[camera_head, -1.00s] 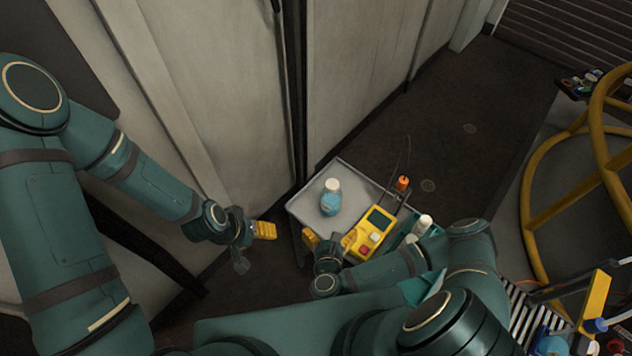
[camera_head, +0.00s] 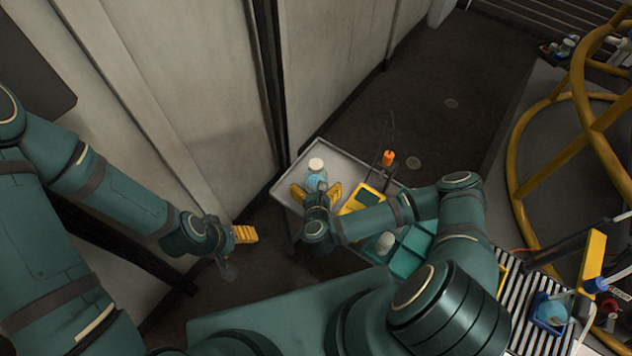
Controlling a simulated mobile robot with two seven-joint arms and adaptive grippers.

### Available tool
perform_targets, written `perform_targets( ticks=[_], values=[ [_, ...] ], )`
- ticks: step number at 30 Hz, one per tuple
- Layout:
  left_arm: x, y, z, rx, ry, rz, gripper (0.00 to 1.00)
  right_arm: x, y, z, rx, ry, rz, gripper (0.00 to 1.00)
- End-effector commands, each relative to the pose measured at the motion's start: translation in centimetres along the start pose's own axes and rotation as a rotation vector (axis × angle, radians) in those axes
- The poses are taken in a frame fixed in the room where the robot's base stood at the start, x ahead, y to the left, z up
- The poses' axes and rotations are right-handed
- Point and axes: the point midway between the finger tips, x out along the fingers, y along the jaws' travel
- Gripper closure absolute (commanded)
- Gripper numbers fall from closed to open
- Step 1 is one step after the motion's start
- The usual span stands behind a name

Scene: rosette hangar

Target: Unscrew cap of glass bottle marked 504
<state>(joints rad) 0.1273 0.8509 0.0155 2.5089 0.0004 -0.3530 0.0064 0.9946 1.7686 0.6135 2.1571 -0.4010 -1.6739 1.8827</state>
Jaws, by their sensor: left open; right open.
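A glass bottle (camera_head: 317,179) with blue contents and a white cap (camera_head: 316,164) stands upright on a grey tray-topped cart (camera_head: 346,160). No marking on it can be read at this size. My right gripper (camera_head: 316,192) is open at the near side of the bottle, with its yellow fingers spread to the left and right of the bottle's lower part. I cannot tell whether they touch it. My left gripper (camera_head: 244,235) is open and empty, off the cart's left side and lower in the picture.
A yellow device (camera_head: 361,199) and an orange-topped item (camera_head: 388,158) stand right of the bottle. A white-capped container (camera_head: 385,242) sits by a teal tray (camera_head: 408,254). Pale wall panels (camera_head: 190,90) rise behind the cart; a yellow railing (camera_head: 517,150) stands right.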

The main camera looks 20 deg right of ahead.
Motion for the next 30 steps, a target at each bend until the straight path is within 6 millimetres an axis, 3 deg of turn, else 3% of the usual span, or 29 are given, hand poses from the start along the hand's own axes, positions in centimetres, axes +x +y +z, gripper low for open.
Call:
perform_targets(
  ticks=[6,14,15,17,21,30],
  values=[
    [1.4,-0.5,0.4,0.003,-0.008,0.001,0.39,2.8,-0.1,-0.1,-0.001,-0.001,0.000,0.00],
    [1.4,-0.5,0.4,0.004,-0.009,0.001,0.39,3.0,-0.1,0.1,0.000,0.000,0.001,0.00],
    [1.4,-0.5,0.4,0.004,-0.009,0.001,0.39,3.0,-0.1,0.1,0.000,0.000,0.001,0.04],
    [1.4,-0.5,0.4,0.004,-0.009,0.001,0.39,3.0,-0.1,0.1,0.000,0.000,0.001,0.25],
    [1.4,-0.5,0.4,0.004,-0.008,0.001,0.39,3.0,-0.1,0.0,0.000,0.000,0.001,0.74],
    [1.4,-0.5,0.4,0.004,-0.008,0.001,0.39,3.0,-0.1,0.1,0.000,-0.001,0.001,0.76]
  ],
)
